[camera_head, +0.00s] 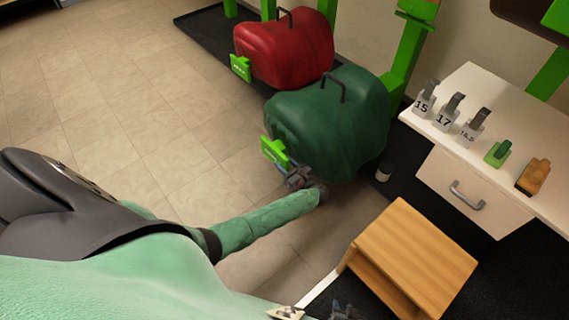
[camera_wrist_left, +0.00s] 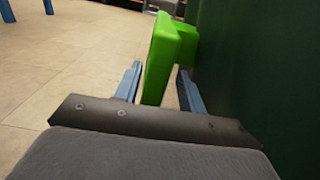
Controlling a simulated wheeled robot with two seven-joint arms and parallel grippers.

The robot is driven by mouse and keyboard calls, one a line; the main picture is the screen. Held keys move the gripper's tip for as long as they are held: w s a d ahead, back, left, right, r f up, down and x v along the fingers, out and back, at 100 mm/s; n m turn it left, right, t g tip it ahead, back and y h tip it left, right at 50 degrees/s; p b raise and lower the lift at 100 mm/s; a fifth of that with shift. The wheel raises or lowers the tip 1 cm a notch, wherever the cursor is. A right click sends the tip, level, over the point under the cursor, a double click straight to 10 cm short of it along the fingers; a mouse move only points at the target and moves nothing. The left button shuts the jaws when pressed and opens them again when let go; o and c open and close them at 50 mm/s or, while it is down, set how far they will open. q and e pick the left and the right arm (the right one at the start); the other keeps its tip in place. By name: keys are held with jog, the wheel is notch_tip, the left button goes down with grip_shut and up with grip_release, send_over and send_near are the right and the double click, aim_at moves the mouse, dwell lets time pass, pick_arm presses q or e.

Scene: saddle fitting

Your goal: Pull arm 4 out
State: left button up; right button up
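A green-covered saddle bulk (camera_head: 335,115) sits on the rack, with a bright green end plate (camera_head: 274,152) at its front lower left. The number on this plate is not readable, so I cannot tell whether it is arm 4. My left gripper (camera_head: 290,172) is at this plate. In the left wrist view, the green plate (camera_wrist_left: 158,70) stands between the two fingers, which appear spread with a small gap beside it. Contact is not clear. My right gripper (camera_head: 345,312) shows only partly at the bottom edge; its fingers cannot be made out.
A red-covered saddle (camera_head: 285,50) with its own green plate (camera_head: 240,68) is behind. A white cabinet (camera_head: 480,190) with several numbered gauges is at right. A wooden step (camera_head: 415,255) stands in front of it. A dark cup (camera_head: 384,171) is near the green cover. Tiled floor at left is clear.

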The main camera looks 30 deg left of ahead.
pick_arm(q)
jog(key=v, duration=0.7)
jog(key=shift+d, duration=0.25)
jog(key=shift+s, duration=0.1)
